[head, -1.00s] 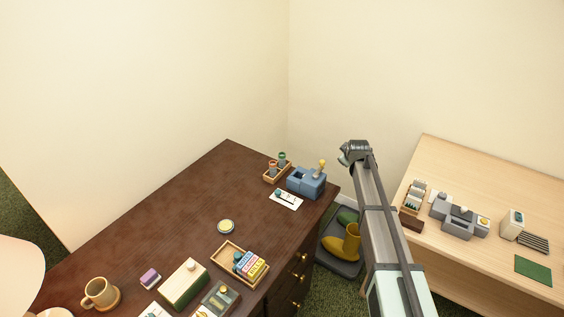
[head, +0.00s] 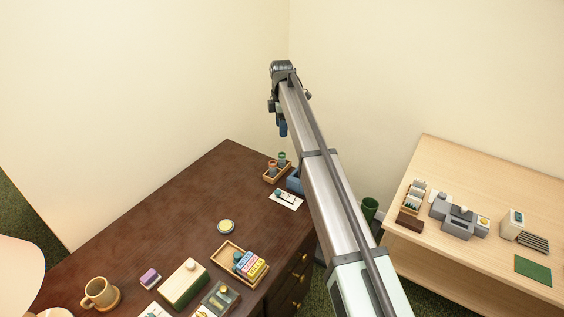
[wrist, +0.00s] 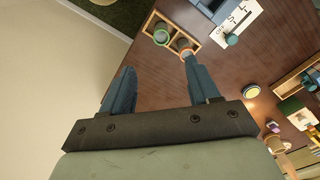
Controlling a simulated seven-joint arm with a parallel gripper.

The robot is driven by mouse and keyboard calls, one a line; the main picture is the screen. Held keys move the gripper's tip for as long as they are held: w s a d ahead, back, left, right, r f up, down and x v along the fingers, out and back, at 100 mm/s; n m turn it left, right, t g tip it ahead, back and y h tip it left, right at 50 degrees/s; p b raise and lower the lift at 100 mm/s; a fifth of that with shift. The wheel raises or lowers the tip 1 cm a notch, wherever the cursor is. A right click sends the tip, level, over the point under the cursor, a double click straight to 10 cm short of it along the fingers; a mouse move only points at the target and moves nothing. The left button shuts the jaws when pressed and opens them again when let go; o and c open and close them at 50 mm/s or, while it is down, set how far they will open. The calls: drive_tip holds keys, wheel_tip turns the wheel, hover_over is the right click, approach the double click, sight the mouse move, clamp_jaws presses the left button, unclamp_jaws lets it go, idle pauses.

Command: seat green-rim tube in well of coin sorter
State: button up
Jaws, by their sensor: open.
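The green-rim tube (head: 282,157) stands in a small wooden rack (head: 270,181) at the desk's far corner. It also shows from above in the wrist view (wrist: 161,37). A tube with an orange rim (head: 272,165) stands beside it. My gripper (wrist: 160,66) is open and empty, raised above the rack, apart from both tubes.
A white card (head: 287,200) with a small dark item lies in front of the sorter. A round tin (head: 226,226) and a wooden tray of coloured blocks (head: 229,251) are nearer. Walls stand close behind the rack corner. The desk's middle left is clear.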

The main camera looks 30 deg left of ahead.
sight(282, 154)
wheel_tip(282, 154, down, 14)
drive_tip(key=shift+d+r, duration=0.1)
idle(0.7)
drive_tip(key=c, duration=1.1)
drive_tip(key=shift+r, duration=0.1)
